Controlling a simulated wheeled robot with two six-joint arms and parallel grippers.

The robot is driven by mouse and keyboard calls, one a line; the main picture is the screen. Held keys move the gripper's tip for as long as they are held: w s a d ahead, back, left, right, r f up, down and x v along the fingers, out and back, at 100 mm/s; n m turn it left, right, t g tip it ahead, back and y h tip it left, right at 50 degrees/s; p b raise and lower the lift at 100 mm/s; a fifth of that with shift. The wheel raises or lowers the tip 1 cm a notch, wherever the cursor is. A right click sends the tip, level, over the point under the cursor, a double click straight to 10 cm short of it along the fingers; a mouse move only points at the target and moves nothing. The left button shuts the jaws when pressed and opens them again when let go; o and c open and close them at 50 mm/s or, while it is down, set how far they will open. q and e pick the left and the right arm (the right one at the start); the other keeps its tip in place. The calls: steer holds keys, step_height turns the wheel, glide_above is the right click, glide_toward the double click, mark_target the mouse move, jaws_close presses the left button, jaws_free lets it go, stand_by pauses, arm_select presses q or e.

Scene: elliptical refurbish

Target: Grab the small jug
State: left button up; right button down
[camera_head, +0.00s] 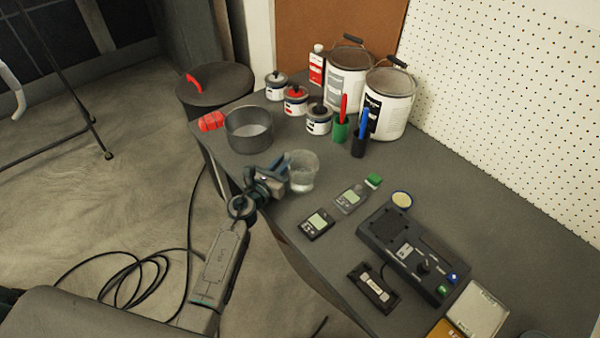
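The small jug (302,172) looks like a clear, see-through vessel and appears upright on the grey table top, near its left edge. My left gripper (284,174) is at the jug's left side, with its fingers pointing toward it. The fingers look spread apart. I cannot tell whether they touch the jug, and its left side is partly covered by the gripper. My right gripper is not in view.
A grey round pan (249,131) stands behind the gripper. A green cup (340,131) and paint cans (389,103) stand farther back. A control box (405,250) is at front right.

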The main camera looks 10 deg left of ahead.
arm_select(q)
steer(key=shift+w+d, duration=0.1)
steer(key=shift+w, duration=0.3)
steer(key=shift+s, duration=0.1)
steer(key=shift+c, duration=0.4)
jaws_close()
steer(key=shift+r, duration=0.15)
